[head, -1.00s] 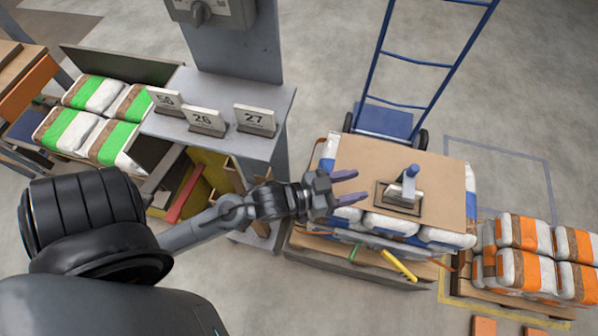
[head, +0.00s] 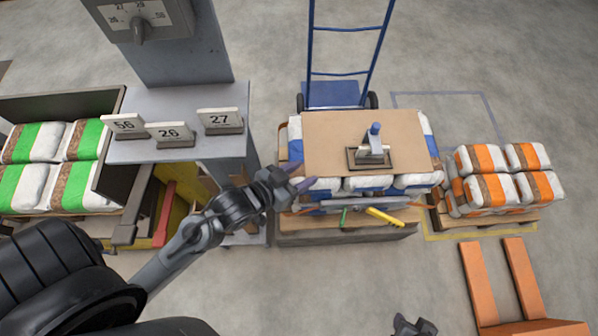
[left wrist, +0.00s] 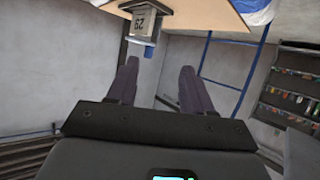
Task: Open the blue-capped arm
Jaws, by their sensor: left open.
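The blue-capped arm (head: 375,131) stands upright on a small grey metal device in a dark frame (head: 369,156), on the cardboard sheet (head: 328,130) covering a bag stack. My left gripper (head: 303,176) is open and empty, at the sheet's front left corner, left of the device and apart from it. In the left wrist view, its two fingers (left wrist: 158,68) are spread, with a numbered grey device (left wrist: 146,22) and a small blue part (left wrist: 149,51) beyond them. My right gripper (head: 413,326) shows only partly at the bottom edge; its jaws are unclear.
A grey shelf (head: 160,100) with number plates 56, 26 and 27 stands left. Green-striped bags (head: 40,142) lie far left, orange-striped bags (head: 500,190) right. A blue hand truck (head: 335,94) stands behind the stack. Orange forks (head: 475,285) lie front right.

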